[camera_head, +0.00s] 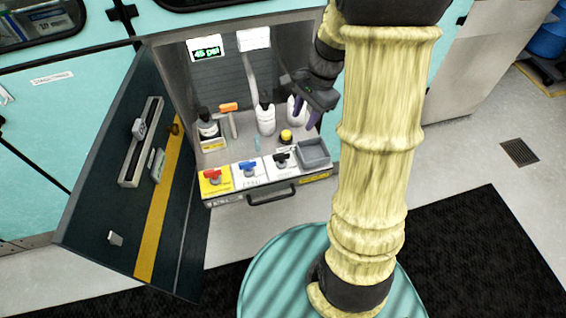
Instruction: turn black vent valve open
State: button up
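The black-handled valve (282,158) sits on a white labelled block at the front of the open cabinet, right of the blue-handled valve (248,168) and the red-handled valve (213,176). Its label is too small to read. My gripper (305,113) is inside the cabinet, above and behind the black valve and apart from it. Its two purple fingers show with a gap between them, so it looks open. A white rounded object (292,110) is beside or behind the fingers; I cannot tell if they touch it.
A white bottle (266,122), an orange-handled part (229,107) and a yellow button (286,136) stand behind the valves. A grey tray (313,153) is right of the black valve. The dark cabinet door (125,190) hangs open at left. A display (207,53) reads 45 psi.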

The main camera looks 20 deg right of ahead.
aim_at(282, 154)
jog(key=w+d+f+m+y+b, duration=0.1)
jog(key=w+d+f+m+b, duration=0.1)
jog(key=w+f+m, duration=0.2)
jog(key=shift+d+m+y, duration=0.15)
jog(key=shift+m+y, duration=0.25)
jog(key=shift+w+f, duration=0.1)
jog(key=shift+f, duration=0.1)
jog(key=b+x, duration=0.2)
jog(key=x, duration=1.5)
jog(key=shift+f+b, duration=0.15)
jog(key=shift+b, duration=0.25)
grip_shut()
